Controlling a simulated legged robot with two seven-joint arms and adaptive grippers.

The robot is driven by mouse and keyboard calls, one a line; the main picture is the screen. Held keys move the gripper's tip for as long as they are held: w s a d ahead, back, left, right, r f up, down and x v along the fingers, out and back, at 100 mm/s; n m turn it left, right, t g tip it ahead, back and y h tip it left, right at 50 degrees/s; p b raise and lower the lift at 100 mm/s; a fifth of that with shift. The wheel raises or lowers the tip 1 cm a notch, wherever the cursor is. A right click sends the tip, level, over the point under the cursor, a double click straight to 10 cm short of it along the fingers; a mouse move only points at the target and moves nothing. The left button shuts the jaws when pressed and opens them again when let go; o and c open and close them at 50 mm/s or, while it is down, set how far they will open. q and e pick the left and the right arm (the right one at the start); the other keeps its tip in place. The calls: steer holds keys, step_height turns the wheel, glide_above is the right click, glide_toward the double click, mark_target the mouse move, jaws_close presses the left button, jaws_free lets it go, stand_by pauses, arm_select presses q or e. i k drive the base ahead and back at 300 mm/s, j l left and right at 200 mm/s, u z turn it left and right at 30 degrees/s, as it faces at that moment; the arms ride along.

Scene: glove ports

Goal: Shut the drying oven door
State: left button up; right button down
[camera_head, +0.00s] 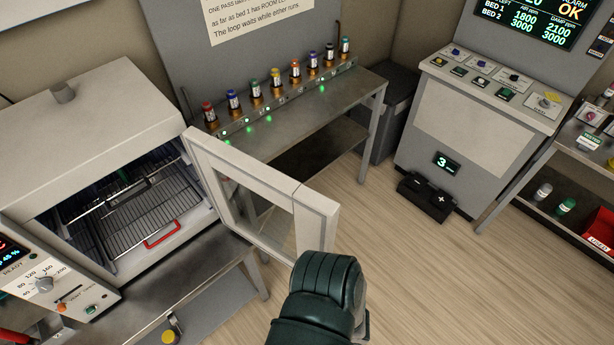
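The drying oven (90,130) stands at the left, with wire shelves inside showing through its open front. Its pale, framed door (225,185) with a window stands wide open, swung out to the right of the opening. The door's free edge (318,218) points toward the lower middle. My dark green arm end (325,280), which I take as left because it slants in from the bottom left of centre, overlaps the door's lower outer corner. I cannot tell if it touches. A small grey part shows beside it; its fingers are hidden. My other gripper is not in view.
A red handle (162,235) lies at the front of the lower shelf. A steel bench (330,95) with a row of capped vials stands behind the door. A control cabinet (480,120) and a side shelf stand at the right. Wooden floor (400,240) is clear right of the door.

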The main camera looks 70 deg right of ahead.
mark_target(316, 215)
steer(key=k+l, duration=0.1)
steer(key=l, duration=0.35)
steer(key=k+l, duration=0.1)
steer(key=l, duration=0.4)
steer(key=k+l, duration=0.1)
steer(key=l, duration=0.35)
steer(key=k+l, duration=0.15)
steer(key=l, duration=0.3)
steer(key=k+l, duration=0.1)
steer(key=l, duration=0.4)
